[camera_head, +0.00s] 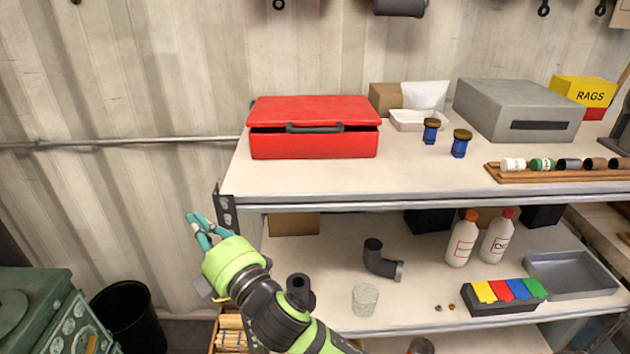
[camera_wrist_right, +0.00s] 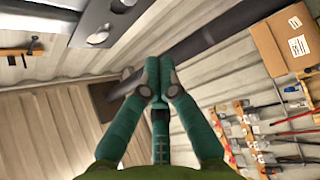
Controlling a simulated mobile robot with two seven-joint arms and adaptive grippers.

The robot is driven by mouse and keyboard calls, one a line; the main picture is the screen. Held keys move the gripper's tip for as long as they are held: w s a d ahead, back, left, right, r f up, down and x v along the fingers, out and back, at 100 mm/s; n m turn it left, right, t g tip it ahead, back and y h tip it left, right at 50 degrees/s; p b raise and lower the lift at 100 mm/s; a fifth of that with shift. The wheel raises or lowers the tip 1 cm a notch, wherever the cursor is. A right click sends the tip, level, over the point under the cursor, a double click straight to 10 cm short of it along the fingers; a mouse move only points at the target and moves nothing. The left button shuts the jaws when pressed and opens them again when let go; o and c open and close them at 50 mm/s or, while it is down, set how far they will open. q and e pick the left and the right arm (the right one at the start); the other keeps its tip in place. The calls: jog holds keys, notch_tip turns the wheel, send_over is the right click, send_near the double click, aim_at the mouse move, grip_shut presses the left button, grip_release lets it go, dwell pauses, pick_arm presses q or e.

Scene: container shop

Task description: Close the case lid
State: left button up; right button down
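The red case (camera_head: 315,145) stands at the left end of the upper shelf. Its red lid (camera_head: 315,107) is lowered most of the way, and a dark gap shows along the front between lid and base. A dark handle (camera_head: 315,127) is at the front. My right gripper (camera_head: 195,217) is below and left of the case, outside the shelf's left end and apart from the case. In the right wrist view its teal fingers (camera_wrist_right: 160,72) come together at the tips, with nothing held. My left gripper is not in view.
The shelf's metal upright (camera_head: 227,210) and front edge (camera_head: 420,204) lie between my right gripper and the case. Right of the case are two blue jars (camera_head: 430,131), a white tray (camera_head: 418,120) and a grey box (camera_head: 520,108). The shelf front before the case is clear.

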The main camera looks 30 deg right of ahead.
jog(key=s+a+r+m+g+y, duration=0.3)
jog(key=a+r+m+g+y, duration=0.55)
jog(key=m, duration=0.85)
jog(key=s+a+r+m+g+y, duration=0.3)
jog(key=a+r+m+g+y, duration=0.5)
jog(key=m, duration=0.9)
jog(key=w+d+f+n+t+h, duration=0.1)
jog(key=w+d+n+h, duration=0.45)
jog(key=d+h, duration=0.2)
jog(key=w+d+f+n+t+h, duration=0.2)
jog(key=w+d+n+h, duration=0.2)
jog(key=d+n+h, duration=0.3)
jog(key=s+d+r+m+h, duration=0.15)
jog(key=d+r+h, duration=0.4)
jog(key=d, duration=0.75)
jog(key=s+d+r+m+h, duration=0.1)
jog(key=s+d+r+h, duration=0.25)
jog(key=d+r, duration=0.6)
jog(key=p, duration=0.2)
send_over(315, 124)
jog(key=s, duration=0.1)
notch_tip(315, 124, down, 10)
jog(key=shift+h, duration=0.3)
jog(key=f, duration=0.1)
jog(key=s+a+f, duration=0.1)
jog(key=s+f+p, duration=0.1)
jog(key=shift+a+f, duration=0.15)
jog(key=shift+a, duration=0.2)
